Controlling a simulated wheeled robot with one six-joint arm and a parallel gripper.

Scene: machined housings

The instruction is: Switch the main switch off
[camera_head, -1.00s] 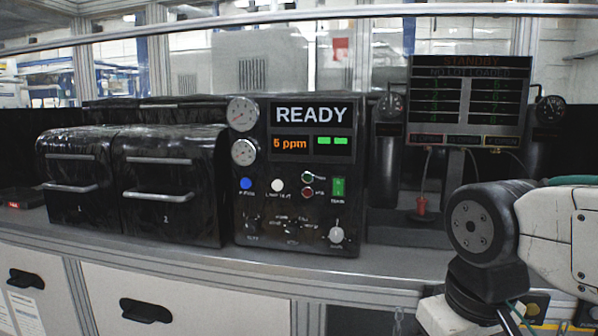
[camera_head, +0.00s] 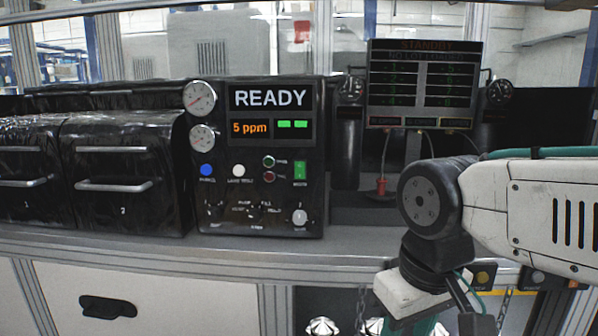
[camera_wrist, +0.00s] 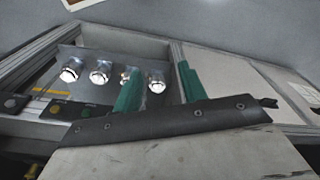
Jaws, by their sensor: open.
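A black control panel (camera_head: 258,158) stands on the bench, its display reading READY and 5 ppm. A lit green rocker switch (camera_head: 300,172) sits on its right side; the small label under it is too blurred to read surely. Rotary knobs are along the panel's bottom, one with a pale cap (camera_head: 299,217) at the right. My gripper (camera_wrist: 160,88) shows two green fingers apart with nothing held between them in the wrist view. It is low and right of the panel, well apart from the switch. The wrist view does not show the panel.
Two black drawer units (camera_head: 118,175) stand left of the panel. A STANDBY screen (camera_head: 421,85) and dark cylinders are to its right. A tray (camera_wrist: 150,46) with several shiny metal parts lies beyond my fingers. The bench's front edge (camera_head: 150,245) runs below the panel.

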